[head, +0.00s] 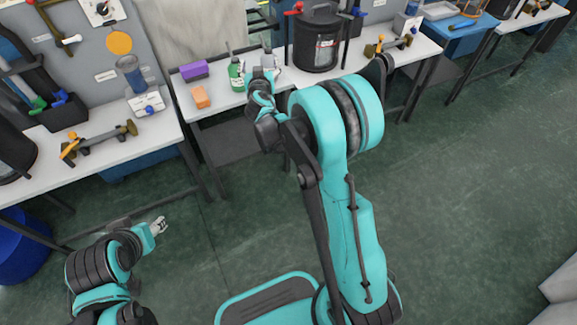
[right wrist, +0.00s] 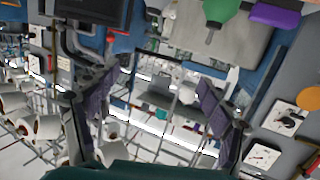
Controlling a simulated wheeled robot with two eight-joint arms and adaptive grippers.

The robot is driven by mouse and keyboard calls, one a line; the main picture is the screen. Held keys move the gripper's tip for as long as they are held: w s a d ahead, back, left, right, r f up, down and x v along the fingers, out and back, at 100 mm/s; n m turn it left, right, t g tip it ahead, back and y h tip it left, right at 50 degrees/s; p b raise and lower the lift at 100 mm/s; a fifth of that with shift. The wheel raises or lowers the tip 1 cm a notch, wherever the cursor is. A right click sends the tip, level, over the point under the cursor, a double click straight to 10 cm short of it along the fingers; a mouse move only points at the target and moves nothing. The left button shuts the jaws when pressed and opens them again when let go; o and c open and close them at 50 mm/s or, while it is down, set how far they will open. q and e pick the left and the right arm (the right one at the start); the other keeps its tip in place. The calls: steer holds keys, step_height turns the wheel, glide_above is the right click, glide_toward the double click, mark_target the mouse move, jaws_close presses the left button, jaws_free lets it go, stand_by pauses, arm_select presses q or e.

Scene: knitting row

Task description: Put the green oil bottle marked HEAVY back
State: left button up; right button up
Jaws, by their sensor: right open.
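The green oil bottle (head: 236,76) stands upright on the white workbench, its thin spout pointing up; its label is too small to read. It also shows at the top edge of the right wrist view (right wrist: 221,10), partly cut off. My right gripper (head: 266,66) is close to the bottle on its right side in the head view. In the right wrist view its two dark fingers (right wrist: 155,105) are spread apart with nothing held between them. My left gripper (head: 158,226) is low at the left, over the floor and away from the benches; its finger gap is too small to judge.
A purple block (head: 194,71) and an orange block (head: 201,97) lie left of the bottle. A black canister (head: 316,40) stands to its right. A blue cup (head: 130,74) is mounted on the grey panel.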

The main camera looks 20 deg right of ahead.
steer(key=s+r+g+y, duration=0.1)
steer(key=s+r+g, duration=0.1)
steer(key=s, duration=0.8)
steer(key=s+r+g, duration=0.2)
steer(key=s, duration=0.8)
steer(key=s+a+f+n+g+y, duration=0.1)
steer(key=s+a+f, duration=0.1)
steer(key=s, duration=0.5)
steer(key=s+a+f+n+g+y, duration=0.1)
steer(key=s+a+f+y, duration=0.1)
steer(key=s, duration=0.4)
steer(key=s+a+f+n+g+y, duration=0.1)
steer(key=s+a+f+g, duration=0.1)
steer(key=s, duration=0.5)
steer(key=shift+s+a+f+n, duration=0.25)
steer(key=shift+s+a+n, duration=0.1)
steer(key=shift+a, duration=0.35)
